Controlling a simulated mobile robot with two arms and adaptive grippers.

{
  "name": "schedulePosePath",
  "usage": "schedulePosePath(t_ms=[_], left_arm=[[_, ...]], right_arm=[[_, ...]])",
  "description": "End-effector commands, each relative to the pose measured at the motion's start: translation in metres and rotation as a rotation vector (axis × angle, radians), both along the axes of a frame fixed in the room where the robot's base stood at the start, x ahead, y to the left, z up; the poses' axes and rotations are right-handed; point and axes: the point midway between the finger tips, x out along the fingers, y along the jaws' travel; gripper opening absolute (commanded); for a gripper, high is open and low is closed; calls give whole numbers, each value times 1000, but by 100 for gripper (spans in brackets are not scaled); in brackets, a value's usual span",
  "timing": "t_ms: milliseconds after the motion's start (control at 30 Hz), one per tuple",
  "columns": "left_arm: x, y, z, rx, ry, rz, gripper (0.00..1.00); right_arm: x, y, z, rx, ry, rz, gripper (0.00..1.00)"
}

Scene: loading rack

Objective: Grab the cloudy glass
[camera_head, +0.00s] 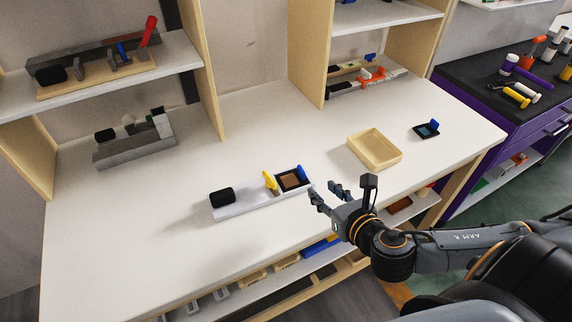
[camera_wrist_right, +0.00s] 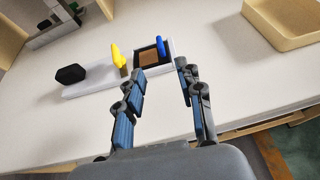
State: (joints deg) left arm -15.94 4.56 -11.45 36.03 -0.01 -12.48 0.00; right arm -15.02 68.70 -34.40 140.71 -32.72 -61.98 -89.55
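I cannot make out a cloudy glass in either view. A white tray-like rack (camera_head: 240,206) lies on the white worktop, holding a black block (camera_head: 222,195), a yellow clip (camera_head: 270,181) and a dark square frame (camera_head: 293,180) with a brown inside and a blue clip (camera_head: 302,173). My right gripper (camera_head: 325,192) is open and empty, just right of the frame end of the rack. In the right wrist view its parted fingers (camera_wrist_right: 159,70) point toward the dark frame (camera_wrist_right: 149,57). My left gripper is not in view.
A shallow wooden tray (camera_head: 375,150) and a small dark holder with a blue clip (camera_head: 426,130) stand to the right. A grey rack (camera_head: 135,142) stands back left. Wooden shelf uprights bound the rear.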

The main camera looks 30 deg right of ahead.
Motion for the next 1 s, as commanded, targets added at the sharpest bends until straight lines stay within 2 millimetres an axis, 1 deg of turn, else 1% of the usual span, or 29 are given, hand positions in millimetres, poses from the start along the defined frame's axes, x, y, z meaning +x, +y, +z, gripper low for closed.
schedulePosePath(t_ms=[67,133,333,400,467,567,667,800,867,1000], left_arm=[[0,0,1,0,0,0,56],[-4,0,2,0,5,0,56],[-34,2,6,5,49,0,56],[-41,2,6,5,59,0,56],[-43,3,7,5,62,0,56],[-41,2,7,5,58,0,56],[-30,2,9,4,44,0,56],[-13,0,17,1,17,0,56],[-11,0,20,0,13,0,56],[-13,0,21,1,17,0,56]], right_arm=[[5,0,0,-2,-3,0,37],[14,-1,-4,-2,-3,-1,37],[52,-3,-19,1,-4,-2,37],[63,-4,-24,0,-3,-1,37],[70,-5,-27,-1,-3,0,37],[77,-5,-31,0,-1,1,37],[82,-5,-33,0,-1,1,37],[100,-7,-38,2,-2,-1,37],[109,-8,-41,0,-2,-1,37],[123,-9,-49,-1,-1,1,37]])
